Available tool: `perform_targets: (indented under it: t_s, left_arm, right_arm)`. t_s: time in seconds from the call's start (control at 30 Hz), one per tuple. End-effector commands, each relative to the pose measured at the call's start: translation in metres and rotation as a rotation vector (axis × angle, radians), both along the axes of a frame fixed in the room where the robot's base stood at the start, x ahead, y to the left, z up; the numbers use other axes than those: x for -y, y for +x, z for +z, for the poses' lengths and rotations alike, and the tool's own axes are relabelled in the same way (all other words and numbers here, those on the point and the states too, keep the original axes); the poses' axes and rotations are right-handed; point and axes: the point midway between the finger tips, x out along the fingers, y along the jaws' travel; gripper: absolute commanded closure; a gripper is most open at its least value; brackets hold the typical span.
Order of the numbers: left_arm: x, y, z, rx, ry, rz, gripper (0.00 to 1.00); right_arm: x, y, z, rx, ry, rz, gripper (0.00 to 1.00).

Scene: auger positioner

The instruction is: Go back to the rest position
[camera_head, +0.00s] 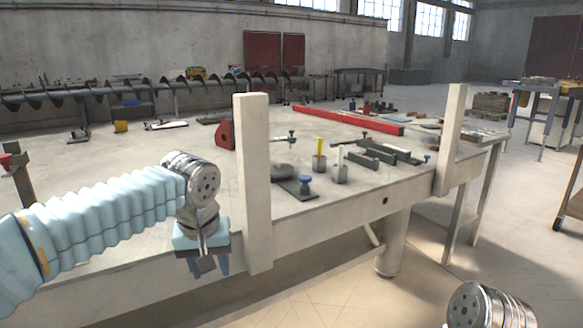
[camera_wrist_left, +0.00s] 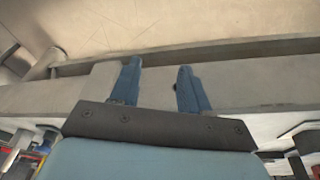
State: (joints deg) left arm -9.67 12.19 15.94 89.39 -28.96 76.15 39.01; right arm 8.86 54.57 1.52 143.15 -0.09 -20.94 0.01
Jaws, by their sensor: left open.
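My left gripper (camera_head: 208,266) hangs at the front edge of the workbench (camera_head: 325,205), left of the near upright post (camera_head: 253,180), in the head view. Its two blue fingers are apart with nothing between them. In the left wrist view the open fingers of the left gripper (camera_wrist_left: 158,85) show against the grey bench edge (camera_wrist_left: 265,75), with the pale floor beyond. I cannot tell whether the fingers touch the bench. Only a silvery joint of my right arm shows at the lower right of the head view; the right gripper is out of frame.
A second post (camera_head: 450,140) rises at the bench's right. On the bench lie a red bar (camera_head: 345,119), a red bracket (camera_head: 225,134), a blue-knobbed clamp (camera_head: 304,187) and small cups with tools. A long auger (camera_head: 150,90) lies behind. Floor in front is clear.

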Motion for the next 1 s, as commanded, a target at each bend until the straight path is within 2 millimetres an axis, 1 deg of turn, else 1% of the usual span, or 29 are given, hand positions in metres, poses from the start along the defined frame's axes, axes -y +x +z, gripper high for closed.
perform_targets:
  t_s: [0.03,0.07,0.1,0.13,0.17,0.2,0.27,0.3,0.37,0.4,0.47,0.5,0.57,0.6,0.7,0.73,0.83,1.0]
  left_arm:
    - [0.009,0.008,-0.038,-0.036,-0.02,-0.041,0.54]
    - [0.015,0.012,-0.061,-0.051,-0.04,-0.067,0.54]
    - [0.023,0.015,-0.095,-0.074,-0.071,-0.104,0.54]
    - [0.029,0.017,-0.122,-0.09,-0.097,-0.128,0.54]
    - [0.035,0.016,-0.148,-0.104,-0.124,-0.15,0.54]
    - [0.042,0.013,-0.182,-0.122,-0.162,-0.174,0.54]
    - [0.052,0.003,-0.234,-0.146,-0.221,-0.199,0.54]
    - [0.057,-0.007,-0.268,-0.159,-0.26,-0.208,0.54]
    - [0.063,-0.028,-0.317,-0.175,-0.315,-0.208,0.54]
    - [0.065,-0.045,-0.347,-0.182,-0.346,-0.2,0.54]
    - [0.066,-0.073,-0.387,-0.188,-0.382,-0.18,0.54]
    - [0.065,-0.093,-0.409,-0.19,-0.397,-0.162,0.54]
    - [0.062,-0.121,-0.435,-0.192,-0.407,-0.135,0.54]
    - [0.059,-0.139,-0.448,-0.192,-0.406,-0.118,0.54]
    - [0.052,-0.172,-0.469,-0.189,-0.393,-0.087,0.54]
    - [0.05,-0.179,-0.472,-0.188,-0.388,-0.082,0.54]
    - [0.047,-0.191,-0.478,-0.183,-0.376,-0.07,0.54]
    - [0.046,-0.192,-0.479,-0.179,-0.374,-0.07,0.54]
  right_arm:
    - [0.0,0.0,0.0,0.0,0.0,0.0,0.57]
    - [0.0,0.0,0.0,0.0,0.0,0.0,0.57]
    - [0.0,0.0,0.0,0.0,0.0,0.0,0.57]
    - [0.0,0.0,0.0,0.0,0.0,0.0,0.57]
    - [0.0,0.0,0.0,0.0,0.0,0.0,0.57]
    - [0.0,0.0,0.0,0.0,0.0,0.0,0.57]
    - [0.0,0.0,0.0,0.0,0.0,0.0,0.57]
    - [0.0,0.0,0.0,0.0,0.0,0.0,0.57]
    - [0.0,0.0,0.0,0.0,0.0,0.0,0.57]
    - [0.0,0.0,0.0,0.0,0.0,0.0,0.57]
    - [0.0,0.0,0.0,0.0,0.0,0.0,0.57]
    - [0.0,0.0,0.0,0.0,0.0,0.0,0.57]
    - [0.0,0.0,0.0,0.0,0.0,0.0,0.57]
    - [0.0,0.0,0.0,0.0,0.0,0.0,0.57]
    - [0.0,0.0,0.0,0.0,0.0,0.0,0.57]
    - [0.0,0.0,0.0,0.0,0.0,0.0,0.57]
    - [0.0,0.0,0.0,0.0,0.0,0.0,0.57]
    - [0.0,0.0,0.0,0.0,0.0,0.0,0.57]
